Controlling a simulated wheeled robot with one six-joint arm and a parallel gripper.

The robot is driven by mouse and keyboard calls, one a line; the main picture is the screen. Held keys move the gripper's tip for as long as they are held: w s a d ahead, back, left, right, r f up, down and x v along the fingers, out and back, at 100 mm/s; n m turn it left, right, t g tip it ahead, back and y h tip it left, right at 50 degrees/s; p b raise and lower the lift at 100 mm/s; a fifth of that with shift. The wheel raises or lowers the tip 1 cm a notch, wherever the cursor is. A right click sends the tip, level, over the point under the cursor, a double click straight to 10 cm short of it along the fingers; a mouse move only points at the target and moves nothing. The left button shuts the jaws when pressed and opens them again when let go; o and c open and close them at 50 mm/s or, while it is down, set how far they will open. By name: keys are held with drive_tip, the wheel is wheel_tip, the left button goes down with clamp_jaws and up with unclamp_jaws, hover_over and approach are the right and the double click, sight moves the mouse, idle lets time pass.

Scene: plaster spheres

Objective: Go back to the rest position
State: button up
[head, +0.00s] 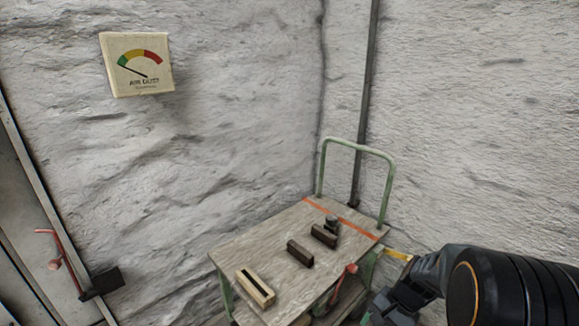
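My arm comes in from the lower right corner of the head view. My gripper (391,301) is dark grey and sits at the bottom edge, beside the right front side of a green-framed cart (232,248). Its fingertips are partly cut off by the frame edge, so I cannot tell whether it is open or shut. I see nothing clearly held in it.
On the cart's worn top lie a pale slotted block (255,288), two dark blocks (300,253) (323,236) and a small dark round piece (332,222). A red-knobbed lever (350,269) is at the cart's near right edge. Rough white walls enclose it; an air dust gauge (138,64) hangs left.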

drive_tip(key=s+a+r+n+t+h+p, duration=0.2)
drive_tip(key=r+n+p, duration=0.2)
drive_tip(key=r, duration=0.8)
drive_tip(key=s+a+r+n+t+h+p, duration=0.2)
drive_tip(key=r+n+p, duration=0.3)
drive_tip(key=r, duration=0.6)
drive_tip(key=shift+s+a+r+t+h+p, duration=0.3)
drive_tip(key=shift+s+a+r+t+h, duration=0.15)
drive_tip(key=shift+s, duration=0.4)
